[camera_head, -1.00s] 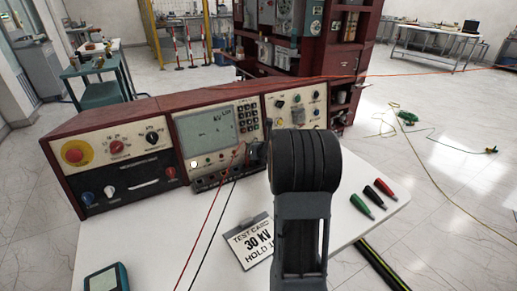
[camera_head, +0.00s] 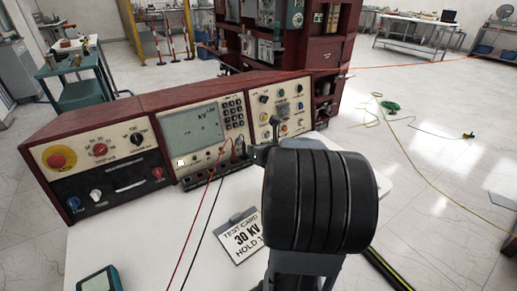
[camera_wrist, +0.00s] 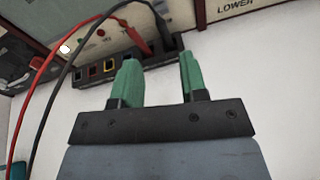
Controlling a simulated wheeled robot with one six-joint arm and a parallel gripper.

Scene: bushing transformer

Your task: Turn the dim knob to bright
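The test console (camera_head: 150,108) stands along the back of the white table with several knobs on its face. They include a red knob (camera_head: 100,149), a black knob (camera_head: 137,138), a white knob (camera_head: 96,195) and a blue knob (camera_head: 74,203). Labels are too small to read, so I cannot tell which is the dim knob. My gripper (camera_head: 256,153) is close to the console's front, right of the screen (camera_head: 193,127), partly hidden by my arm. In the wrist view my gripper (camera_wrist: 158,75) has its green fingers apart with nothing between them, in front of a row of sockets (camera_wrist: 110,69).
Red and black leads (camera_head: 200,215) run from the console across the table, and cross the wrist view's left side. A test card (camera_head: 238,236) and a teal handheld meter (camera_head: 100,281) lie on the table. A red mushroom button (camera_head: 57,160) sits at the console's left.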

